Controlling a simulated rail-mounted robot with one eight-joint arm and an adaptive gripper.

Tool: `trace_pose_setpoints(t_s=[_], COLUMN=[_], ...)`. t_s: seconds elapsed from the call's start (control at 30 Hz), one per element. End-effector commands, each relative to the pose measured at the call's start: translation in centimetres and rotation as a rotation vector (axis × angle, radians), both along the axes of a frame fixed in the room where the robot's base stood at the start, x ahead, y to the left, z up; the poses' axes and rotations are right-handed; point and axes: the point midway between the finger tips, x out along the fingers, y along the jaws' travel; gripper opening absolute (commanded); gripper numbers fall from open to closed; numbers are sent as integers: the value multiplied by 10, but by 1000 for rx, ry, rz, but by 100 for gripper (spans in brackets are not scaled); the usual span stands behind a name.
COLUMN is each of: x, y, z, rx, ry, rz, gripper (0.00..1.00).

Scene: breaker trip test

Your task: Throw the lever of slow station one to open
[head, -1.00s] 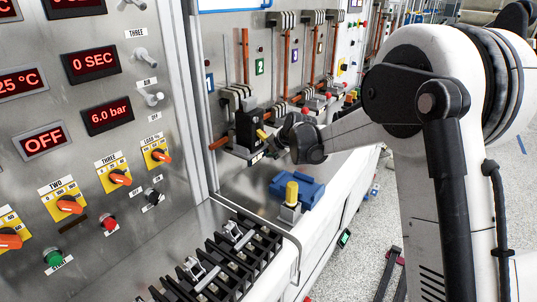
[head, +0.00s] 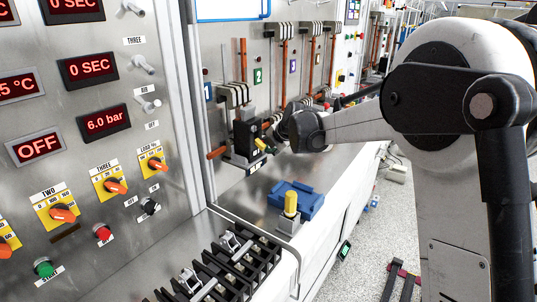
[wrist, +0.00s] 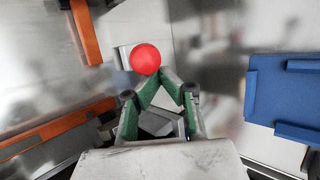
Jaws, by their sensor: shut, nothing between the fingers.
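Station one, with a blue number plate (head: 208,92), has a black unit (head: 246,138) with a yellow piece (head: 260,145) on its front. My gripper (head: 270,131) is just right of this unit in the head view, its fingers small and partly hidden. In the wrist view my gripper (wrist: 161,76) has its green-sided fingers together at the tips, with nothing between them. A red ball knob (wrist: 145,59) shows just beyond the fingertips; I cannot tell whether they touch. Its shaft is hidden, and the head view does not show clearly which lever it belongs to.
Copper bars (wrist: 60,127) lie left of my gripper in the wrist view. A blue block (head: 297,195) with a yellow-topped post (head: 291,201) in front sits on the bench. Black terminal racks (head: 225,270) are nearer.

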Motion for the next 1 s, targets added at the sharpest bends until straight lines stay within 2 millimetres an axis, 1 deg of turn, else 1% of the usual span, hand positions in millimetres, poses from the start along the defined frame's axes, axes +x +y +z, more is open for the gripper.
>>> trace_pose_setpoints(t_s=[0.33, 1.0], x=[2, 3], y=[5, 6], z=[10, 12], rx=[0, 0], ry=[1, 1], rz=[1, 1], gripper=[0, 0])
